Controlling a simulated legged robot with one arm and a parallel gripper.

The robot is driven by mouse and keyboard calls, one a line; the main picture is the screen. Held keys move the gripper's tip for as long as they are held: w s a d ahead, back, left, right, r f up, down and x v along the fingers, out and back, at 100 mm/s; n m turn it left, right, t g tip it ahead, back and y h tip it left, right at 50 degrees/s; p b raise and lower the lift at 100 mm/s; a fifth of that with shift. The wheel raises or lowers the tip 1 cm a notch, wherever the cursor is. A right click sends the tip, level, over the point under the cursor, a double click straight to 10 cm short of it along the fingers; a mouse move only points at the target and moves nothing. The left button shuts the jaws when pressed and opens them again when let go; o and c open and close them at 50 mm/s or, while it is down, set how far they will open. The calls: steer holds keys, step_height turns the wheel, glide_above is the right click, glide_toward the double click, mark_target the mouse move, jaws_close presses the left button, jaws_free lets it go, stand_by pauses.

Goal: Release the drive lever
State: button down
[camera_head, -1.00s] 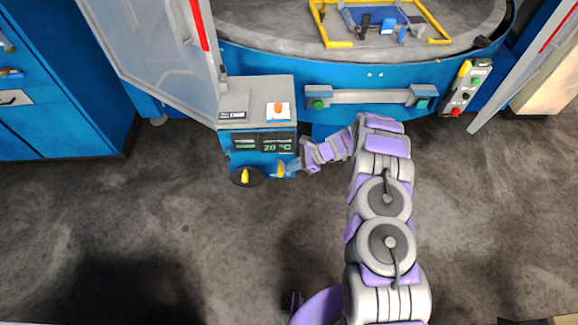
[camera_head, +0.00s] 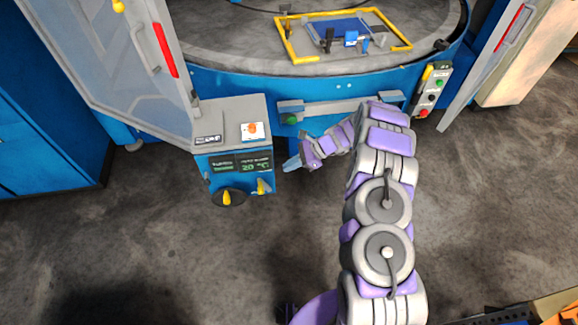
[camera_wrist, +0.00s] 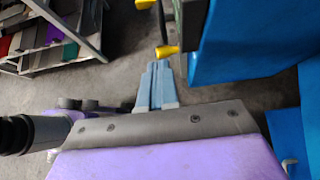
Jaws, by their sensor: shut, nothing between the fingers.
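A blue and grey control box (camera_head: 232,122) stands in front of the machine, with a green-lettered display reading about 20 °C. Two yellow levers stick out below the display: a left one (camera_head: 227,198) on a dark round disc and a right one (camera_head: 262,186). I cannot tell from any label which is the drive lever. My gripper (camera_head: 288,164) is to the right of the box, apart from the right lever. In the wrist view its light blue fingers (camera_wrist: 160,72) are together and empty. A yellow lever end (camera_wrist: 167,51) shows just ahead of their tips.
The blue round machine (camera_head: 230,82) behind carries a yellow frame (camera_head: 295,60) on its grey top. Its open door (camera_head: 110,60) hangs at the left. A button panel (camera_head: 431,90) with another yellow lever is at the right. The floor in front is clear.

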steer(key=d+f+n, duration=0.1)
steer(key=n, duration=0.5)
steer(key=d+f+n, duration=0.1)
steer(key=n, duration=0.5)
steer(key=w+d+f+n+y, duration=0.1)
steer(key=d+f+n, duration=0.1)
steer(key=n, duration=0.4)
steer(key=shift+b, duration=0.4)
steer(key=shift+s+f, duration=0.1)
steer(key=b+x, duration=0.2)
steer(key=x, duration=1.2)
steer(key=shift+b, duration=0.4)
